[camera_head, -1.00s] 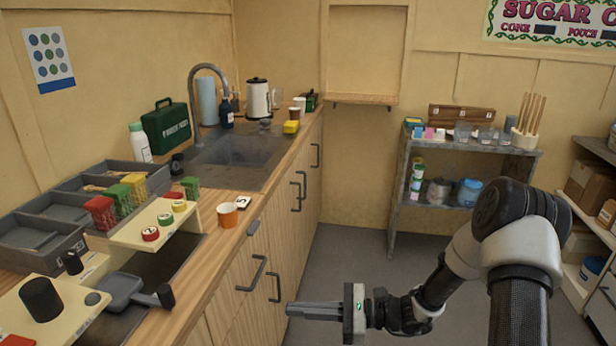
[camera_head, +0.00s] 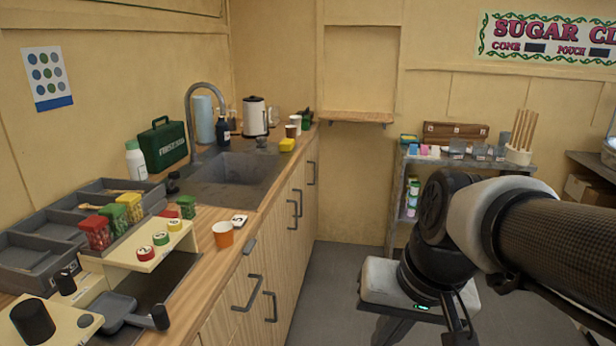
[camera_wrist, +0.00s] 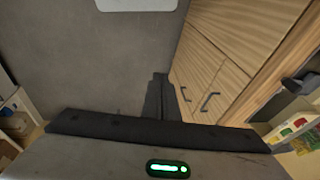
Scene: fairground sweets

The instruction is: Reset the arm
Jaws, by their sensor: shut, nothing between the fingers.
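My gripper shows at the bottom of the head view (camera_head: 396,332), to the right of the counter's cupboard fronts. It hangs over the grey floor, with its fingers pointing down and partly cut off by the frame edge. In the wrist view my gripper's fingers (camera_wrist: 160,77) are together, with nothing between them. They stand out over the grey floor (camera_wrist: 125,70), beside the wooden cupboard doors (camera_wrist: 215,75). My arm fills the right side of the head view and hides part of the shelf there.
A metal shelf unit (camera_head: 405,165) stands behind my arm. The floor between is clear.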

